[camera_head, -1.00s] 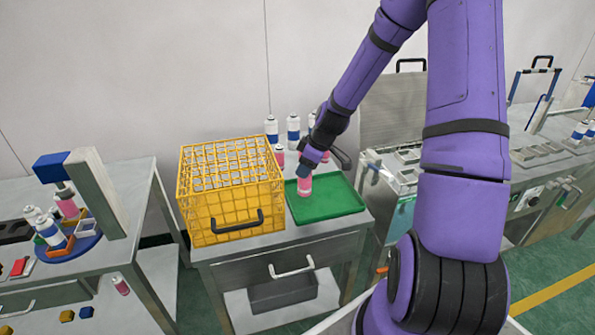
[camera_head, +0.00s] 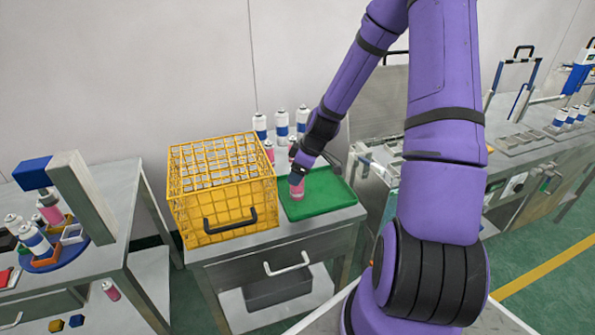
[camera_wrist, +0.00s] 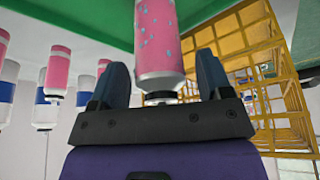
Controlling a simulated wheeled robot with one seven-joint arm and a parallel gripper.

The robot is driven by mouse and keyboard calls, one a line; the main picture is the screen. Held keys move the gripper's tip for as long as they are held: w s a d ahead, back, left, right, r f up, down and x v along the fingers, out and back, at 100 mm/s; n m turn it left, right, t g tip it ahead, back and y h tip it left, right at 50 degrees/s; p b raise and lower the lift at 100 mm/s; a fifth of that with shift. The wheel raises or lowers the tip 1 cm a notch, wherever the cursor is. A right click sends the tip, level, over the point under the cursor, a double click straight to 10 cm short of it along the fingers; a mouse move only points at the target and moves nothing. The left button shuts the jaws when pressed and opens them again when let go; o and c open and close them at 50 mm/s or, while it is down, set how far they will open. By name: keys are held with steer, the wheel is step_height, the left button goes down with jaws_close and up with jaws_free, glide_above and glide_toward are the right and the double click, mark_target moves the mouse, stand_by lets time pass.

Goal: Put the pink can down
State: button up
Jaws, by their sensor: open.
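The pink can (camera_head: 297,189) stands upright on the green tray (camera_head: 335,200), near its left side. In the wrist view the can (camera_wrist: 158,38) shows speckles and a white band, and its base meets the green tray surface (camera_wrist: 85,18). My gripper (camera_head: 296,179) is at the upper part of the can. In the wrist view my gripper (camera_wrist: 158,82) is open, with one finger on each side of the can. A gap shows at the left finger; contact at the right finger is hard to tell.
A yellow wire crate (camera_head: 228,211) with several cans stands just left of the tray. Several white-and-blue cans (camera_head: 282,124) and a pink can (camera_head: 269,151) stand behind. A rotary fixture (camera_head: 45,262) is on the left table. The tray's right part is clear.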

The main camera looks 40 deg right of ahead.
steer(key=shift+r, duration=0.1)
steer(key=v, duration=1.2)
steer(key=s+a+r+m+h, duration=0.2)
steer(key=s+a+r, duration=0.35)
steer(key=r, duration=0.25)
steer(key=s+a+r+m+h, duration=0.2)
steer(key=s+a+r, duration=0.2)
steer(key=a+r, duration=0.35)
steer(key=s+a+r+m, duration=0.1)
steer(key=s+r+m, duration=0.1)
steer(key=s+r, duration=0.2)
steer(key=s+a+r+m+t+y, duration=0.1)
steer(key=s+r, duration=0.3)
steer(key=s, duration=0.5)
steer(key=shift+s+a+m+t, duration=0.2)
steer(key=shift+a+m+t, duration=0.1)
steer(key=shift+a+m, duration=0.25)
steer(key=shift+c, duration=0.2)
